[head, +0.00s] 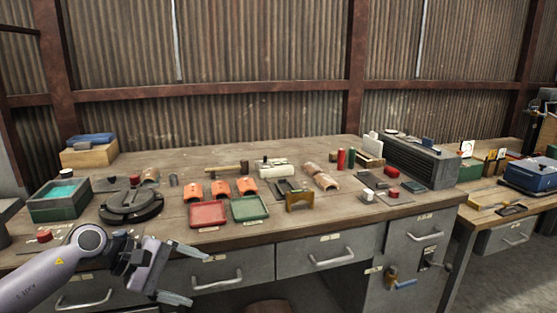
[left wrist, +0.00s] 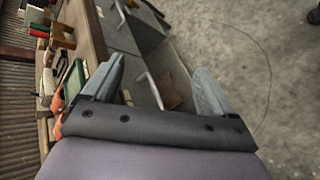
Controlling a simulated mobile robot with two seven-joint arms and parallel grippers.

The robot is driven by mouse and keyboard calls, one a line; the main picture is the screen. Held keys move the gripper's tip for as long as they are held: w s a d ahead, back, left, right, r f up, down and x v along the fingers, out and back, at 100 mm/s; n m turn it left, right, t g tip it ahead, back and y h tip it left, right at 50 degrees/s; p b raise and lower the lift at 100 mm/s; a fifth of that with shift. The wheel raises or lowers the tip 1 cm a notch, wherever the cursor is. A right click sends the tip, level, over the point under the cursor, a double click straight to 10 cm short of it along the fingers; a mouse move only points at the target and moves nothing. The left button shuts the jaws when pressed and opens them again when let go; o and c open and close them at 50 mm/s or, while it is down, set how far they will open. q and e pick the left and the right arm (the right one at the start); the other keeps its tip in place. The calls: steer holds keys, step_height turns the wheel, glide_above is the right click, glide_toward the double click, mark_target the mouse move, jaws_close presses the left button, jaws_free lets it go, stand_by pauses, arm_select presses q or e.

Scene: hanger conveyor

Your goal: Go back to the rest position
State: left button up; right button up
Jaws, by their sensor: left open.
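My left gripper (head: 184,271) is at the lower left of the head view, in front of the workbench's drawer fronts and below the worktop edge. Its two fingers are spread apart with nothing between them. In the left wrist view the open fingers (left wrist: 160,92) point toward the drawers and the concrete floor. My right gripper shows in neither view.
The wooden workbench (head: 290,225) holds a red tray (head: 208,214), a green tray (head: 250,208), orange curved tiles (head: 220,189), a dark round turntable (head: 131,206) and a green bin (head: 58,205). Drawer handles (head: 330,258) stick out at the front. A second bench stands at right.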

arm_select(q)
steer(key=s+d+f+n+t+h, duration=0.1)
steer(key=s+d+n+t+h, duration=0.45)
steer(key=d+n, duration=0.8)
steer(key=s+a+f+m+y+p, duration=0.1)
steer(key=s+a+f+m+y, duration=0.5)
steer(key=s+f+m, duration=0.4)
steer(key=s+a+f+m+y+p, duration=0.1)
steer(key=s+a+f+m+y, duration=0.6)
steer(key=m, duration=0.9)
steer(key=s+a+f+t, duration=0.1)
steer(key=s+f, duration=0.2)
steer(key=f, duration=0.1)
steer(key=shift+a, duration=0.15)
steer(key=shift+y, duration=0.35)
